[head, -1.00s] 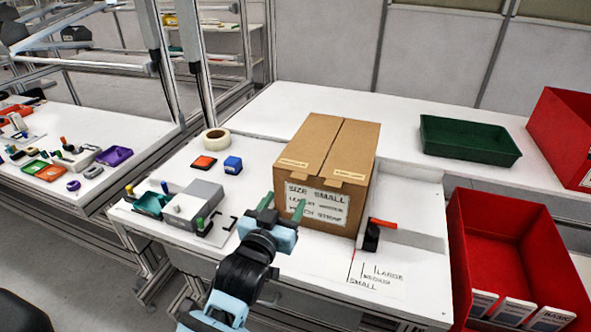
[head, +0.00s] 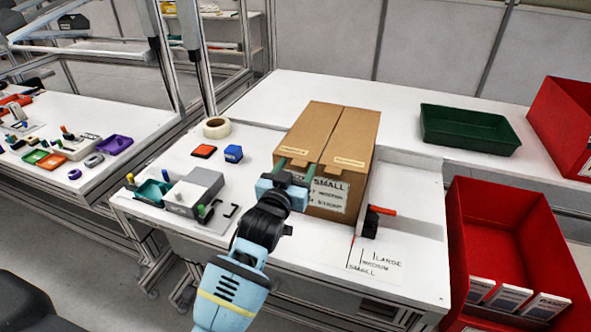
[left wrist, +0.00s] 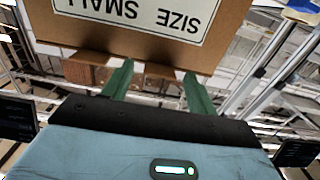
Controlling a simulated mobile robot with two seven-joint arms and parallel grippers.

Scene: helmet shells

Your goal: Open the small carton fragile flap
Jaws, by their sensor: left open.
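The small brown carton (head: 340,135) stands closed on the white bench, with two top flaps meeting at a middle seam. A "SIZE SMALL" label (head: 328,192) is on its front. The left flap (head: 310,128) and right flap (head: 352,135) each carry a small pale label by the front edge, too small to read. My left gripper (head: 296,168) is open and empty at the carton's front top edge, its green fingers apart. In the left wrist view the carton front (left wrist: 228,35) appears upside down, with brown tabs at its edge near the fingertips (left wrist: 157,68). Contact is unclear.
A tape roll (head: 216,127), an orange-topped block (head: 203,151) and a blue block (head: 233,153) lie left of the carton. A black tool with a red handle (head: 371,222) is at its right. A green tray (head: 470,145) and red bins (head: 462,240) stand further right.

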